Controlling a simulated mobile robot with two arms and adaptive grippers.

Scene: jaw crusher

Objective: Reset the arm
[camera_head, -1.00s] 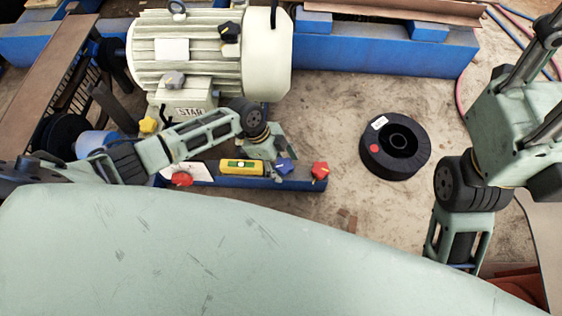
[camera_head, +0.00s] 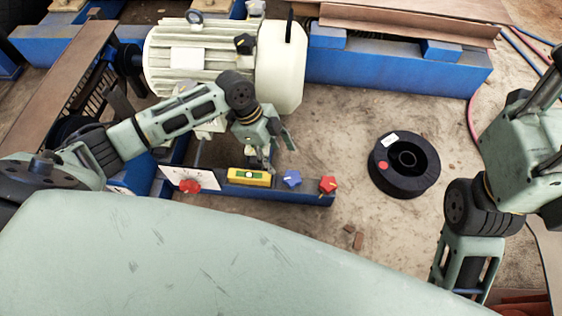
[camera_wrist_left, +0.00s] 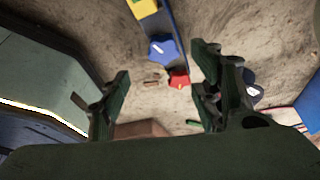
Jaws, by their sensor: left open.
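My left arm reaches in from the left in the head view. Its gripper (camera_head: 279,150) is open and empty, above the blue rail with the knobs and in front of the motor. In the left wrist view the two fingers of the gripper (camera_wrist_left: 163,72) stand wide apart. Between and beyond them are a blue knob (camera_wrist_left: 162,48) and a red knob (camera_wrist_left: 179,79), with nothing held. My right arm shows at the right edge of the head view. Its gripper cannot be made out there.
The cream motor (camera_head: 225,58) stands behind the left arm. The blue rail (camera_head: 268,191) carries a yellow level (camera_head: 249,177), a blue knob (camera_head: 292,178) and a red knob (camera_head: 328,185). A black spool (camera_head: 404,165) lies on the open floor to the right.

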